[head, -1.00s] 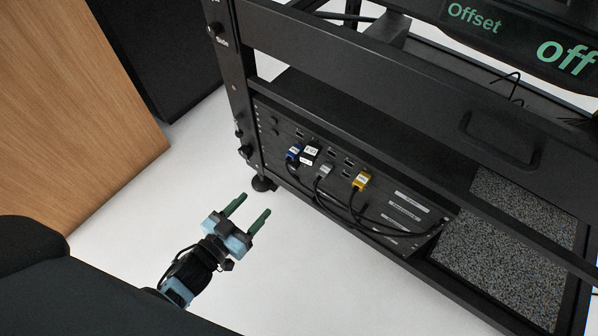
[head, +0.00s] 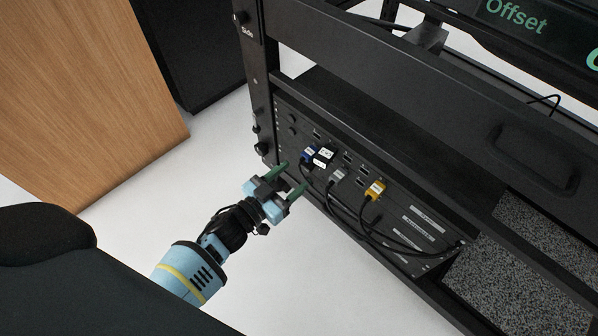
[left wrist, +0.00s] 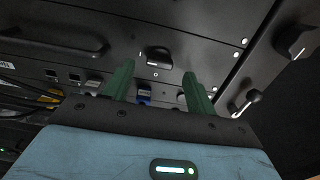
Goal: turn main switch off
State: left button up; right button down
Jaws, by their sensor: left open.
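I see no clear contact. My right gripper is not in view.
Blue (head: 309,153), grey (head: 337,176) and yellow (head: 376,190) plugs with hanging black cables sit beside the gripper. More knobs are on the left post, one in the left wrist view (left wrist: 295,45). A wooden panel (head: 90,90) stands at left. White floor is clear below.

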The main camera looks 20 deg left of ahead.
aim_at(307, 165)
pick_arm(q)
jog(key=shift+b+x, duration=0.45)
jog(key=shift+x, duration=0.95)
jog(key=shift+c, duration=0.3)
jog(key=c, duration=0.9)
